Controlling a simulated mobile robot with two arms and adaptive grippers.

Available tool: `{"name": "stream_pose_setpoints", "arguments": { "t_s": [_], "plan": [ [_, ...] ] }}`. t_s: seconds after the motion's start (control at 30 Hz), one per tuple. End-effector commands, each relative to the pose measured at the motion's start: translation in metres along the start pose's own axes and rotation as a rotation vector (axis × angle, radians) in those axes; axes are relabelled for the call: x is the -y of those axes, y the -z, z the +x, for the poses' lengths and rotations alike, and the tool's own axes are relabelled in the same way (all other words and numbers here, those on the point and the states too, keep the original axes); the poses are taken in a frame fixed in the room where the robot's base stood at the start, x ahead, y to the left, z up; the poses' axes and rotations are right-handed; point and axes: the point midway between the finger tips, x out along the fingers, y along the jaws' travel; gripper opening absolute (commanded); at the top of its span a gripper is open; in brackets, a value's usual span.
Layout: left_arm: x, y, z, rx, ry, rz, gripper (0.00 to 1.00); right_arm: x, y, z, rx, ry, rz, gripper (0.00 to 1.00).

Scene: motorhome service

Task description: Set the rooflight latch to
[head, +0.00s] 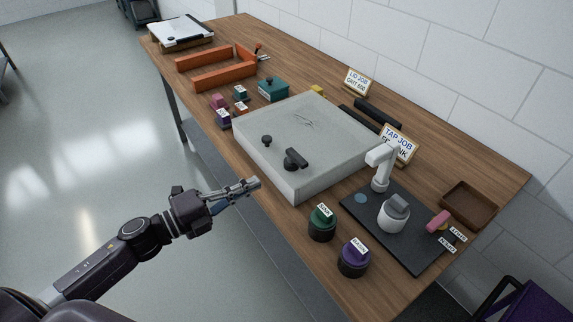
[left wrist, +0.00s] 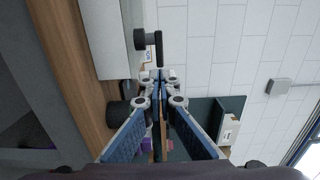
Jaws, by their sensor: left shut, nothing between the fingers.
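The rooflight (head: 300,118) is a pale, translucent, shallow box on the wooden bench. A black latch with a short bar handle (head: 296,159) sits on its top near the front corner. A second, smaller black knob (head: 266,140) stands to its left. My left gripper (head: 257,183) is shut and empty, just off the rooflight's near side, to the left of and below the latch in the head view. It looks apart from the latch. In the left wrist view the latch bar (left wrist: 158,48) shows just beyond the shut fingertips (left wrist: 158,80). My right gripper is not in view.
Green (head: 321,224) and purple (head: 354,257) capped pots stand near the front edge. A dark board (head: 414,254) with a white tap (head: 381,170) lies to the right. An orange tray (head: 222,82), small coloured blocks and a clipboard lie farther left. Open floor lies in front.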

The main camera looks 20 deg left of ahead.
Motion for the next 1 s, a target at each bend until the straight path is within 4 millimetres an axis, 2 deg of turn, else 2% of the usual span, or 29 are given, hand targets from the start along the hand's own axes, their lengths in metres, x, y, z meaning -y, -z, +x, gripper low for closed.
{"name": "stream_pose_setpoints", "arguments": {
  "t_s": [0.3,0.53,0.7,1.0],
  "plan": [
    [0.005,-0.001,0.057,0.002,0.003,-0.002,0.00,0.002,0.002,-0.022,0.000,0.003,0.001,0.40],
    [0.004,0.000,0.091,0.001,0.001,-0.002,0.00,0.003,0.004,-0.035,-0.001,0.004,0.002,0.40],
    [0.001,0.000,0.104,0.001,0.000,-0.001,0.00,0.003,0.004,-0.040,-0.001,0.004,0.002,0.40],
    [-0.001,0.000,0.107,0.001,-0.002,-0.001,0.00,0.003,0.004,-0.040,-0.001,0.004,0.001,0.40]
  ]
}}
